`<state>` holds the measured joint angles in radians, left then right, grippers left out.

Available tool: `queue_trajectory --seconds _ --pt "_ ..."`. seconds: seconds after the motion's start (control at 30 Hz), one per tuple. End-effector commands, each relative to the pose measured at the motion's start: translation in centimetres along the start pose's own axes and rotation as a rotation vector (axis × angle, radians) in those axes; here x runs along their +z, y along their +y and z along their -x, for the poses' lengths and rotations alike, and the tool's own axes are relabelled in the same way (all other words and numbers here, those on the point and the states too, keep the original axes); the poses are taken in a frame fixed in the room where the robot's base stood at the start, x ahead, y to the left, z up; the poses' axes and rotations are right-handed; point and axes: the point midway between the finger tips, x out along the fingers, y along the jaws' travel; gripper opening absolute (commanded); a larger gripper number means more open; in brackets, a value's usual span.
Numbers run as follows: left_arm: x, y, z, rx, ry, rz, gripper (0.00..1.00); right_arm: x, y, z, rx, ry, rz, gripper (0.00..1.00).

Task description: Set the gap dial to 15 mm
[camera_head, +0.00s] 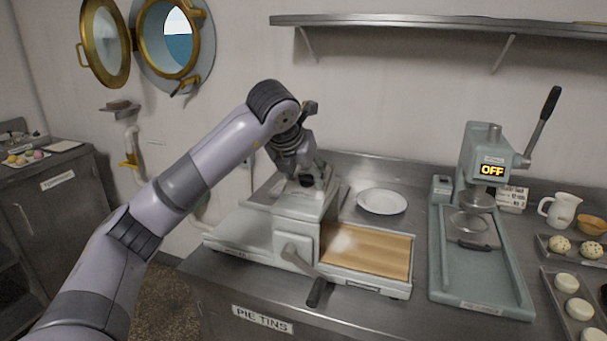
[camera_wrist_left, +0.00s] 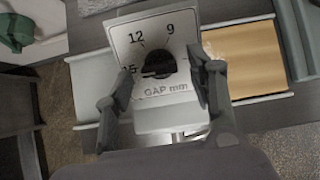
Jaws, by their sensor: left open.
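The gap dial (camera_wrist_left: 158,64) is a dark round knob on a pale plate (camera_wrist_left: 178,98) marked "GAP mm" in the left wrist view. The numbers 12 and 9 show above it, and a partly covered number ending in 5 shows at its left. I cannot tell for certain where its pointer stands. My left gripper (camera_wrist_left: 161,74) is open, with one finger on each side of the knob. In the head view my left gripper (camera_head: 306,180) is over the top of the dough sheeter (camera_head: 300,208) and hides the dial. My right gripper is not in view.
The sheeter's crank (camera_head: 301,262) sticks out at the front, beside a board with tan dough (camera_head: 370,252). A white plate (camera_head: 382,201) lies behind it. A green press (camera_head: 485,265) showing "OFF" stands to the right. A wall shelf (camera_head: 430,24) runs above.

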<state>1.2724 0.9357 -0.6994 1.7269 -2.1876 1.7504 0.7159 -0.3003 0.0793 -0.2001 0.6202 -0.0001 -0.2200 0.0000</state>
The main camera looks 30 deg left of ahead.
Motion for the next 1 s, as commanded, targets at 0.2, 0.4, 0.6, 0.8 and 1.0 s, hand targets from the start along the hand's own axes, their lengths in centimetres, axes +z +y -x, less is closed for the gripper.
queue_trajectory --seconds 0.2,0.4,0.6,0.8,1.0 --pt "0.0 0.0 0.0 0.0 0.0 -0.001 0.52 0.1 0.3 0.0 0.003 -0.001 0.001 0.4" --pt "0.1 0.0 1.7 -0.001 -0.003 0.0 0.52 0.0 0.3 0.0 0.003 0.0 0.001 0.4" --pt "0.1 0.0 5.9 -0.001 -0.006 -0.001 0.52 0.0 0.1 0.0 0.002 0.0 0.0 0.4" --pt "0.1 0.0 9.8 0.0 -0.005 -0.001 0.52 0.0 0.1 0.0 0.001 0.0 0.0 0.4" --pt "0.0 0.0 11.7 0.0 -0.001 0.0 0.52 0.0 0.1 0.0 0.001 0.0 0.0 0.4"
